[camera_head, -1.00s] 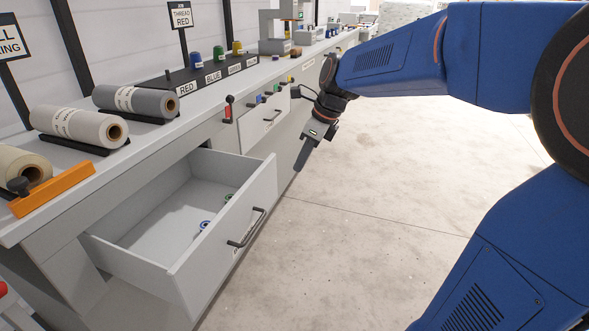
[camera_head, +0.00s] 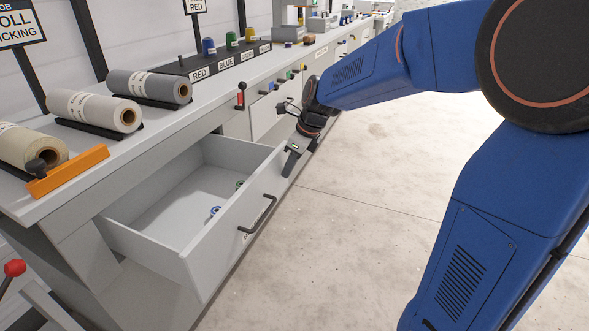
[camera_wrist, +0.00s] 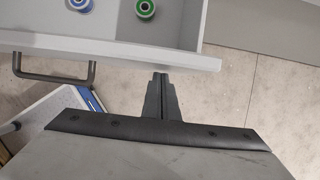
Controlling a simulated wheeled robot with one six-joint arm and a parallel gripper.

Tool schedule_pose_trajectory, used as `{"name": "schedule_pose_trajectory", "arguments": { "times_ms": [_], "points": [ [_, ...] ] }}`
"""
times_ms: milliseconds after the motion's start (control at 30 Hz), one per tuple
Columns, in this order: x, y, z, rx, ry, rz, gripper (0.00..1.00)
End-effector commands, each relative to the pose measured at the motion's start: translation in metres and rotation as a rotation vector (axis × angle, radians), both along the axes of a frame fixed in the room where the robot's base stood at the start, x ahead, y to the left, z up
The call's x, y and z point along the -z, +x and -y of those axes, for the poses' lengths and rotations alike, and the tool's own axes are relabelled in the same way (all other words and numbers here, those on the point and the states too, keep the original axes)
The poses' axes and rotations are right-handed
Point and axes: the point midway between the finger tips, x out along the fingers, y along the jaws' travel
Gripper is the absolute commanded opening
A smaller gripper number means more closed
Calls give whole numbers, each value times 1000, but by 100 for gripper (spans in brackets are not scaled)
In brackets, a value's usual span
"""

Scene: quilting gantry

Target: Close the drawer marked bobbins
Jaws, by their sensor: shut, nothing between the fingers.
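The grey drawer (camera_head: 225,240) stands pulled out from the counter, its label too slanted to read. It has a dark bar handle (camera_head: 262,216), which also shows in the wrist view (camera_wrist: 52,75). A blue-and-white bobbin (camera_wrist: 80,4) and a green bobbin (camera_wrist: 145,8) lie inside. My gripper (camera_head: 290,165) is shut and empty, outside the drawer front near its far end. In the wrist view my fingertips (camera_wrist: 160,78) are at the outer edge of the drawer front (camera_wrist: 120,50), off to the right of the handle. I cannot tell whether they touch it.
The counter above holds fabric rolls (camera_head: 92,108), an orange bar (camera_head: 68,171) and a spool rack (camera_head: 215,66). A second drawer front (camera_head: 275,108) beyond looks closed. A red knob (camera_head: 14,268) stands at the lower left. The floor (camera_head: 350,240) to the right is clear.

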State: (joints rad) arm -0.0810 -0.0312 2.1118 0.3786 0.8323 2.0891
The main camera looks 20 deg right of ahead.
Motion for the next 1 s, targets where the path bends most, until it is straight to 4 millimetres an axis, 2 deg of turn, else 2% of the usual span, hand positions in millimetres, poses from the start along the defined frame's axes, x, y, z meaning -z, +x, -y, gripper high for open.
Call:
{"name": "schedule_pose_trajectory", "arguments": {
  "times_ms": [367,567,767,1000],
  "points": [
    [0,1,-1,0,0,0,0],
    [0,10,-15,-2,1,-1,0],
    [1,36,-47,-3,1,-1,0],
    [1,76,-99,-4,0,-1,0]
  ]
}}
